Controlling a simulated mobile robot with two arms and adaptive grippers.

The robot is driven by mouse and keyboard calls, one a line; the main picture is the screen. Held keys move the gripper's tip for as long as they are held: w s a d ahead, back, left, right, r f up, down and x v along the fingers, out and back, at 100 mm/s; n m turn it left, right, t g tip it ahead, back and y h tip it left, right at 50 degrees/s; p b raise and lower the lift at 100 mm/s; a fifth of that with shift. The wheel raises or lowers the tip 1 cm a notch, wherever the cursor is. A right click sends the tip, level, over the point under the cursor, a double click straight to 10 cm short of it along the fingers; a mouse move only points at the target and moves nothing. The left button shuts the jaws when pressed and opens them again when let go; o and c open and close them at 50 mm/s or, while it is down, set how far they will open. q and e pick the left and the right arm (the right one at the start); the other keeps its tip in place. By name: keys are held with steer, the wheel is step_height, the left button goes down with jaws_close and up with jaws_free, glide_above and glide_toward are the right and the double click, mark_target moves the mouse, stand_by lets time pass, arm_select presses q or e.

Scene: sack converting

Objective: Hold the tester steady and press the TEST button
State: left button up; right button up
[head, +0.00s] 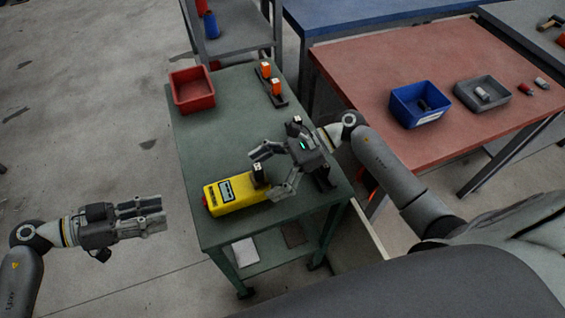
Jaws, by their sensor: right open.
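The yellow tester (238,193) lies on the green table near its front edge. It has a dark display panel on top and a red part at its left end. I cannot make out the TEST button. My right gripper (271,172) is open above the table at the tester's right end, with a small dark upright piece (258,174) showing between its fingers. I cannot tell whether it touches the tester. My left gripper (150,214) is off the table's left side, above the floor, with its fingers pointing right; their opening is unclear. It holds nothing visible.
A red bin (192,90) stands at the green table's (222,125) back left. Orange-topped pieces in dark holders (277,92) stand at its back right. A red-topped table (375,65) at right carries a blue bin (420,104) and a grey tray (482,93). The green table's middle left is clear.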

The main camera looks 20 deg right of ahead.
mark_target(251, 183)
steer(key=shift+x, duration=2.1)
steer(key=c, duration=1.2)
arm_select(q)
jaws_close()
arm_select(e)
steer(key=shift+c, duration=0.5)
